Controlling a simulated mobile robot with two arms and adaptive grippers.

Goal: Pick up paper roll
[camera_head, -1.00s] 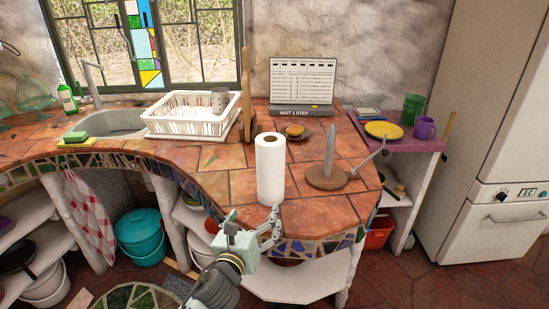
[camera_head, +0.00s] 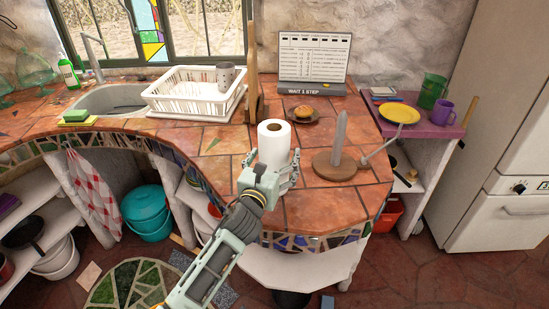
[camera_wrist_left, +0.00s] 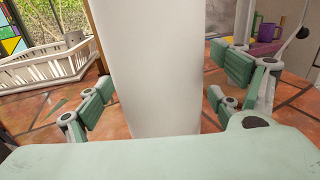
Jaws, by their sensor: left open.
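The white paper roll (camera_head: 274,143) stands upright on the tiled counter near its front edge. It also fills the middle of the left wrist view (camera_wrist_left: 155,70). My left gripper (camera_head: 271,165) is open, with one finger on each side of the roll. In the left wrist view a gap shows between the roll and the right finger, and the left finger is close to the roll's left side. The lower part of the roll is hidden behind my gripper. My right gripper is not in view.
A wooden holder with a grey upright post (camera_head: 338,148) and side arm stands just right of the roll. Behind are a bun on a plate (camera_head: 303,113), a sign (camera_head: 312,62) and a white dish rack (camera_head: 192,99). Free tiles (camera_head: 211,140) lie left of the roll.

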